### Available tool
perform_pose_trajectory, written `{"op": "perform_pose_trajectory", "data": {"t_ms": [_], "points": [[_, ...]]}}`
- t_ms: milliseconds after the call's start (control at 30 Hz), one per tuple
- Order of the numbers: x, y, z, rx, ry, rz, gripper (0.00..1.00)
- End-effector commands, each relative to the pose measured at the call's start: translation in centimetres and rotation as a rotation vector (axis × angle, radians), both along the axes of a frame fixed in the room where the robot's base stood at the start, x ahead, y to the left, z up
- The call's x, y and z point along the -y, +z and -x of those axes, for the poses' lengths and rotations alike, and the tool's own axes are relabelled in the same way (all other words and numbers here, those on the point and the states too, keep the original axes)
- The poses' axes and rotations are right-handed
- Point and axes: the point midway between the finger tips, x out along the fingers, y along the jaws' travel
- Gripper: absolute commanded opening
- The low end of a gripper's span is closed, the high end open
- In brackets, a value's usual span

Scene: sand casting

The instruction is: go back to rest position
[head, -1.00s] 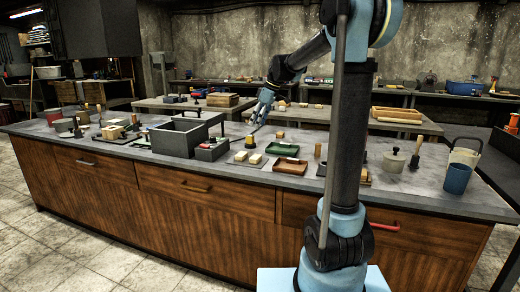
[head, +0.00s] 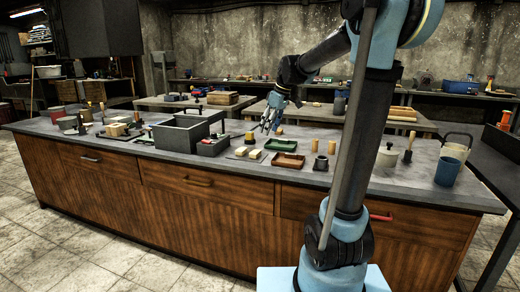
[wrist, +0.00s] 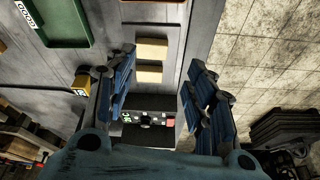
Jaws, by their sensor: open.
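My gripper (head: 270,119) is open and empty, pointing down above the back part of the long workbench (head: 454,192). In the wrist view its two blue fingers (wrist: 160,92) are spread wide apart with nothing between them touching. Below them, two pale yellow blocks (wrist: 152,50) lie in a row on the bench. A dark box with small colored items (wrist: 147,127) shows past the blocks between the fingers. A green tray (wrist: 68,20) lies to the upper left in the wrist view.
On the bench a large grey box (head: 178,136) stands left of my gripper. A brown tray (head: 288,161) and a green tray (head: 281,145) lie in the middle. A blue cup (head: 447,171) stands at the right end. Tiled floor (head: 60,235) lies in front.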

Motion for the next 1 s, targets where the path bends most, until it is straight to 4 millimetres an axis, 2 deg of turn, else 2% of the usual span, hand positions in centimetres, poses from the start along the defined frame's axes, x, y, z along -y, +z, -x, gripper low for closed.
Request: {"op": "perform_pose_trajectory", "data": {"t_ms": [33,267,467,767,1000], "points": [[0.7,-0.3,1.4,-0.007,-0.03,0.004,0.5],[4.4,-2.3,7.8,-0.041,-0.208,0.031,0.5],[7.2,-4.8,13.3,-0.066,-0.37,0.051,0.5],[10.8,-9.8,21.2,-0.093,-0.609,0.079,0.5],[13.2,-14.8,27.0,-0.106,-0.802,0.098,0.5]]}}
